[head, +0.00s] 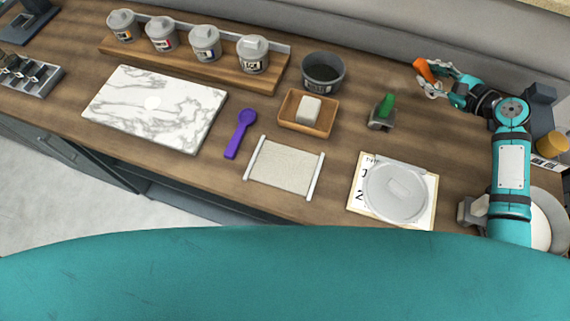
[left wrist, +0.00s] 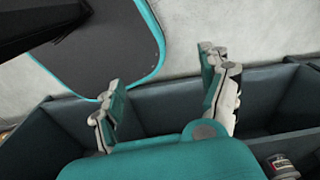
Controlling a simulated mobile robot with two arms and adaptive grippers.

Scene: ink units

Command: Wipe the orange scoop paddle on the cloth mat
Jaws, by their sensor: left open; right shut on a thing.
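The orange scoop paddle (head: 424,69) is at the back right of the counter in the head view. Only a short orange part of it shows; the rest is hidden by the fingers or too small to tell. My right gripper (head: 433,80) is shut on it, well to the right of and behind the cloth mat. The cloth mat (head: 284,168) is a beige sheet with a white bar along each side, lying flat near the front edge and bare. My left gripper (left wrist: 163,85) is open and empty in the left wrist view; it is not visible in the head view.
A purple scoop (head: 240,133) lies left of the mat. A wooden tray (head: 293,123) with a white block, a dark bowl (head: 323,72), a green-handled item (head: 385,108) and a round grey lid (head: 397,190) stand around it. A marble board (head: 152,108) lies left.

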